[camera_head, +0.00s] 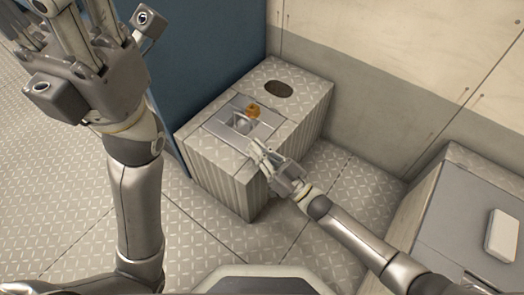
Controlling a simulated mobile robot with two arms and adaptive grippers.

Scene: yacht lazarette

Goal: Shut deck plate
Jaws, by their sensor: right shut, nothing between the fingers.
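The deck plate (229,114) is a grey square panel set in the top of a ribbed metal box (215,178). A recess (241,123) shows in its middle, with a small orange-brown piece (253,109) at its far right corner. I cannot tell how far the plate stands open. My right gripper (257,150) is shut and empty at the plate's near right edge, over the box's front edge. Whether it touches is unclear. My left gripper (20,32) is raised at the upper left, away from the box, its fingers partly cut off by the frame.
A dark oval opening (278,89) is in the box top behind the plate. A blue panel (205,55) and a pale wall (400,60) stand behind. A grey locker (465,215) with a white pad (502,235) is at right. Tread-plate floor (215,235) is clear in front.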

